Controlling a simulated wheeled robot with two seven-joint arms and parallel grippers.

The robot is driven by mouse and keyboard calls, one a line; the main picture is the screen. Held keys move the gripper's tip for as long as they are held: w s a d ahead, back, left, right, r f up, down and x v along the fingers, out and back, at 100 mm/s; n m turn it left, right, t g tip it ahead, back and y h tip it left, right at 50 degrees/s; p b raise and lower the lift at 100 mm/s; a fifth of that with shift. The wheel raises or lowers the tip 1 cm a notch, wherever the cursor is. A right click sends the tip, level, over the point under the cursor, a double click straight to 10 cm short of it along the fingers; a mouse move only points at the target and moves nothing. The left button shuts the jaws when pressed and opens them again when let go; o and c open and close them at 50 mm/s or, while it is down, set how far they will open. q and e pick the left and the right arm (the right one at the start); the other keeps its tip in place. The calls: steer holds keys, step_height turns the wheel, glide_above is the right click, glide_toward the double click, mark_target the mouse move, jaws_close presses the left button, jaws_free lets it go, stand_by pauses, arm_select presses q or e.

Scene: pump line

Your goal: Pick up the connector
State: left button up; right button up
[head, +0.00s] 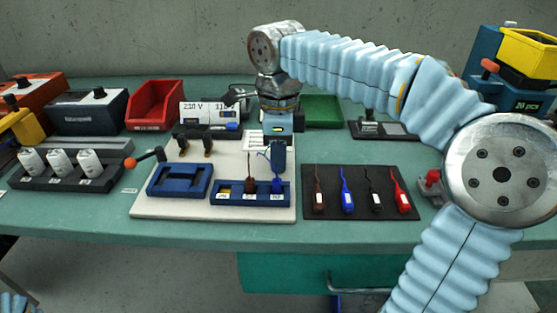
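Several connectors lie in a row on a black mat (330,208): a brown one (319,200), a blue one (346,199), a black one (375,199) and a red one (401,198). Another brown connector (250,185) and another blue connector (277,185) stand in the blue terminal block (225,194) on the pale board. My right gripper (278,160) points down just above that blue connector. Its fingers are small and partly merge with the dark parts, so I cannot tell its opening or any contact. My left gripper is out of view.
White cylinders (60,162) stand in a rack at left. A red bin (155,105) and a green tray (321,110) are behind. The table's front strip is clear.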

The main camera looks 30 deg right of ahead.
jaws_close()
steer(key=shift+r, duration=0.1)
